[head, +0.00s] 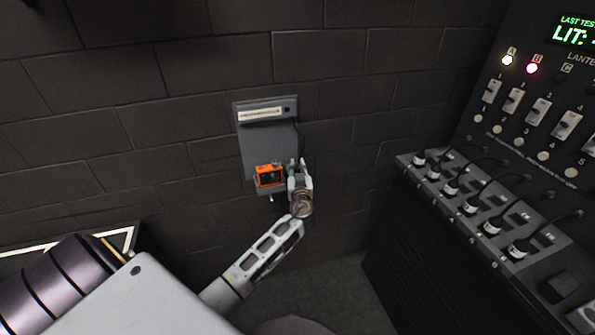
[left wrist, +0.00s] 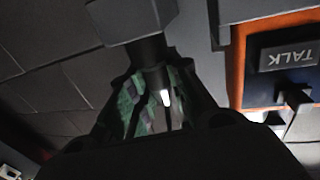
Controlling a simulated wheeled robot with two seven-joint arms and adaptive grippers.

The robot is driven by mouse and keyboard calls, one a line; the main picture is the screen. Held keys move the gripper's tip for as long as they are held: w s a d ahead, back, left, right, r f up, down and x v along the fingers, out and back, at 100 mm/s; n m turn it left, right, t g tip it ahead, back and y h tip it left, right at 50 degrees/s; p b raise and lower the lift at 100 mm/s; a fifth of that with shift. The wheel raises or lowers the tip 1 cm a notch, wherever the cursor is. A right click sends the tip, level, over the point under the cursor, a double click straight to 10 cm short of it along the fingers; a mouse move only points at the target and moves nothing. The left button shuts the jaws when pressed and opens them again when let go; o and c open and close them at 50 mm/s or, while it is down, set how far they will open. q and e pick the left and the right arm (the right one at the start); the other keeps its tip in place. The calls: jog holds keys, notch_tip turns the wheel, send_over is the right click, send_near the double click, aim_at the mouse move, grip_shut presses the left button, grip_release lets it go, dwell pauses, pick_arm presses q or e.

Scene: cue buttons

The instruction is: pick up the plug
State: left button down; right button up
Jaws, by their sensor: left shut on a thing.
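My left gripper (head: 298,167) is at the grey wall panel, just right of the orange box. Its fingers are shut on a dark plug, which is hard to make out in the head view. In the left wrist view the plug (left wrist: 152,52) shows as a dark block with a narrower neck between the greenish finger pads (left wrist: 150,105). A small bright spot shows between the fingers. A thin dark cable (head: 304,138) runs down the wall near the gripper. My right gripper is not in view.
The orange box (head: 262,181) sits low on the grey wall panel (head: 255,146); its TALK label (left wrist: 290,57) shows close to the fingers in the left wrist view. At right stands a console (head: 480,185) with several cables, switches and two lit lamps. Dark brick wall surrounds the panel.

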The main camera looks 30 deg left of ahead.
aim_at(298, 163)
pick_arm(q)
jog(key=shift+r, duration=0.1)
jog(key=shift+r+b, duration=0.3)
jog(key=shift+r, duration=4.65)
jog(key=shift+r, duration=0.1)
